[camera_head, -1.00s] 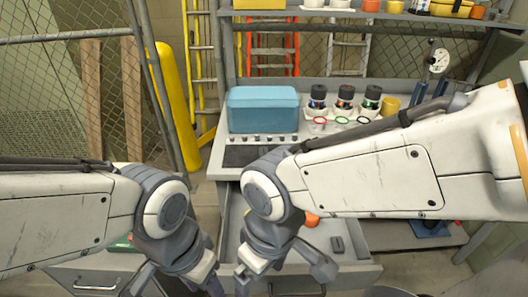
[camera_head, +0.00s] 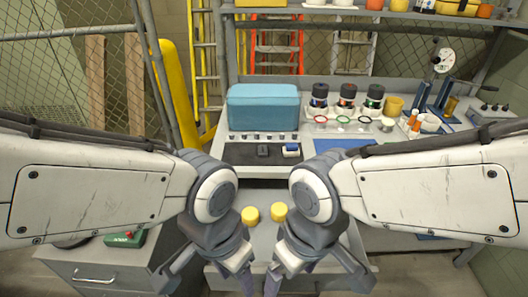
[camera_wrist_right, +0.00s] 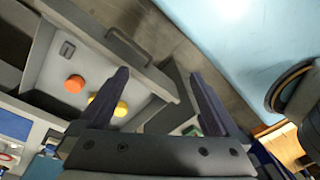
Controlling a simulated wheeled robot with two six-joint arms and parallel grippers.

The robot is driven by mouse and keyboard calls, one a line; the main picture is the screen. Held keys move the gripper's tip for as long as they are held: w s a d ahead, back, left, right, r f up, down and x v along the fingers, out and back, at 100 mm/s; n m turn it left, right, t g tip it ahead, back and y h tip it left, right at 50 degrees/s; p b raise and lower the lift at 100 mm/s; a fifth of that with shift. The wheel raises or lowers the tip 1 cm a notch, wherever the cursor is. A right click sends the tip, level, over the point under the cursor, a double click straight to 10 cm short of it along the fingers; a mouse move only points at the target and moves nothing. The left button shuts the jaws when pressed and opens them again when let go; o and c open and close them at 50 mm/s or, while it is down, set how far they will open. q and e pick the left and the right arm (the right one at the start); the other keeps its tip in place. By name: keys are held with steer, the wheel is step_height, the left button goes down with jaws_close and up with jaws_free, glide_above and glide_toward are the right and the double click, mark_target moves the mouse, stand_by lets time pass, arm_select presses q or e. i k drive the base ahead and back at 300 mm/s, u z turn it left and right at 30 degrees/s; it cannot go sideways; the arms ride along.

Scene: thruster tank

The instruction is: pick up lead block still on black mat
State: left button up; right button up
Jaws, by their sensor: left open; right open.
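The black mat (camera_head: 236,158) lies on the workbench in front of the blue box. On it sit a small dark grey block (camera_head: 263,150), which looks like the lead block, and a blue-and-white item (camera_head: 291,150). My left gripper (camera_head: 240,283) is open and low at the bottom of the head view, nearer to me than the mat. My right gripper (camera_head: 277,283) is beside it, also low. In the right wrist view its two fingers (camera_wrist_right: 158,95) stand apart with nothing between them. Another dark grey block (camera_wrist_right: 67,48) lies in the open drawer.
The open drawer (camera_head: 262,240) below the bench holds yellow caps (camera_head: 250,215) and an orange cap (camera_wrist_right: 74,84). The blue box (camera_head: 263,108) stands behind the mat. Dark-topped canisters (camera_head: 346,95) and a blue mat (camera_head: 345,143) are to the right.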

mark_target(262, 150)
steer(key=u, duration=0.25)
steer(key=k, duration=0.45)
steer(key=u, duration=0.95)
steer(key=i, duration=1.1)
steer(key=z, duration=0.75)
